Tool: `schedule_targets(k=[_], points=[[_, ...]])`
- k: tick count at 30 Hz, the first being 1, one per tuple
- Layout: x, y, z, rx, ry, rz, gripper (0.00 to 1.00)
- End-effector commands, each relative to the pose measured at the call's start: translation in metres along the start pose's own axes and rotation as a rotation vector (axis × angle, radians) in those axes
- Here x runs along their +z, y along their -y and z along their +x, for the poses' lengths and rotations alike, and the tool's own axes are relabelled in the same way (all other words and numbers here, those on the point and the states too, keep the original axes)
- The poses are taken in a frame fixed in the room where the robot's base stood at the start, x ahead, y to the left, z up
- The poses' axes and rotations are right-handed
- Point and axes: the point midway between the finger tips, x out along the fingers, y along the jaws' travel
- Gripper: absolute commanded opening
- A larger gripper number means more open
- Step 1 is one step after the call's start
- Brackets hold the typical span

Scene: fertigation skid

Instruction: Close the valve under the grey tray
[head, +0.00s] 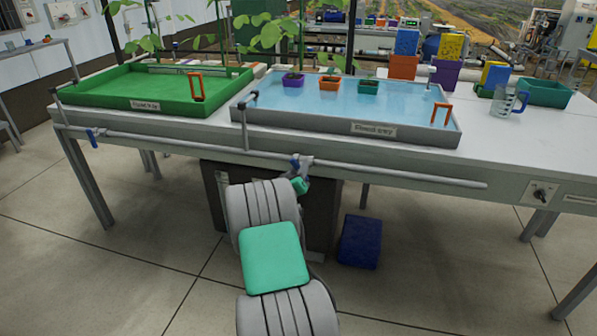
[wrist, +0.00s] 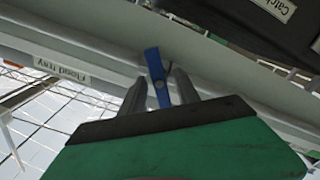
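The grey tray (head: 300,122), filled with water, sits on the white bench. Below its front edge, the valve's blue handle (head: 295,161) is on the long grey pipe that runs along the bench front. My gripper (head: 302,171) is right at this valve and partly covers it. In the wrist view, the blue handle (wrist: 156,68) stands between the two fingers of my gripper (wrist: 160,82). The fingers look apart, with a gap beside the handle. Whether either finger touches it is unclear. The handle appears to lie across the pipe.
A second blue valve handle (head: 93,138) hangs on the pipe below the green tray (head: 150,88). A dark cabinet (head: 320,215) stands under the bench behind my arm, with a blue box (head: 360,242) on the floor to its right. The floor in front is clear.

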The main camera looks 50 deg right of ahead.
Motion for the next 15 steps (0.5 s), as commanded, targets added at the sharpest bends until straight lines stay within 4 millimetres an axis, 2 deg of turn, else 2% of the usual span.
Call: schedule_targets(k=[3,9,15], points=[[0.0005,-0.0002,0.0067,0.0,0.0,0.0,0.38],[0.0,0.0,0.0068,-0.001,0.0,0.0,0.38],[0.0,0.0001,0.0066,-0.001,0.001,0.0,0.22]])
